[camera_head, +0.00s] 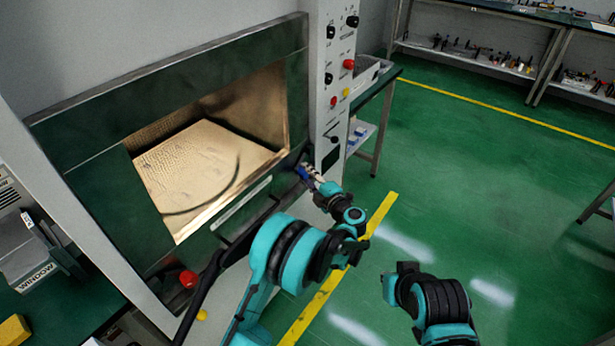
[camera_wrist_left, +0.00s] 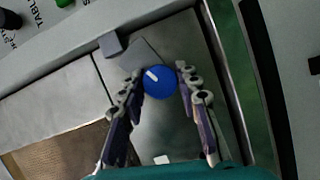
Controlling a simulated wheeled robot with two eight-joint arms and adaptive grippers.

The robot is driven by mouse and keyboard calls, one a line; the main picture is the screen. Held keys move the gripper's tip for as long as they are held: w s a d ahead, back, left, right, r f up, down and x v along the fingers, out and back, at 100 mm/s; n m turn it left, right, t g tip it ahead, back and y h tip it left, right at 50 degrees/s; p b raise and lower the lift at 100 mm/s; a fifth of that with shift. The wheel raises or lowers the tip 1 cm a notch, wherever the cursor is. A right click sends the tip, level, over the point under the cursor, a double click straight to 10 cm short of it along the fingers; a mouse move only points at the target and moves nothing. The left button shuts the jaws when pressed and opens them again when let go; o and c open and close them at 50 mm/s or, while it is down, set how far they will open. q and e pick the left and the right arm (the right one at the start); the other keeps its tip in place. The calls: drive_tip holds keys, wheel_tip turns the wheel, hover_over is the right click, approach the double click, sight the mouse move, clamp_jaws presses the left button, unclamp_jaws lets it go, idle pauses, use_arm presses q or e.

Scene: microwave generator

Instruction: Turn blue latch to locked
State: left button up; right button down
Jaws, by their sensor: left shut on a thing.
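The blue latch (camera_wrist_left: 160,82) is a round blue knob with a white mark at its upper left. It sits on the front of the microwave generator, near the lower right corner of the window. In the head view the latch (camera_head: 302,173) shows as a small blue patch at the tip of my left gripper (camera_head: 309,174). In the left wrist view the fingers of my left gripper (camera_wrist_left: 162,80) are on both sides of the latch and shut on it. My right arm shows at the lower right of the head view; its gripper cannot be made out clearly.
The microwave generator (camera_head: 80,98) has a lit chamber and a control panel (camera_head: 333,90) with knobs and a red button (camera_head: 348,64). A red knob (camera_head: 188,279) is at lower left. A side table (camera_head: 372,92) stands behind.

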use_arm(q)
drive_tip(key=shift+w+a, duration=0.1)
drive_tip(key=shift+a, duration=0.05)
idle(0.4)
drive_tip(key=o, duration=1.1)
drive_tip(key=shift+o, duration=0.3)
drive_tip(key=shift+a+f, duration=0.1)
drive_tip(key=shift+d, duration=0.2)
drive_tip(key=v, duration=0.7)
drive_tip(key=shift+s, duration=0.25)
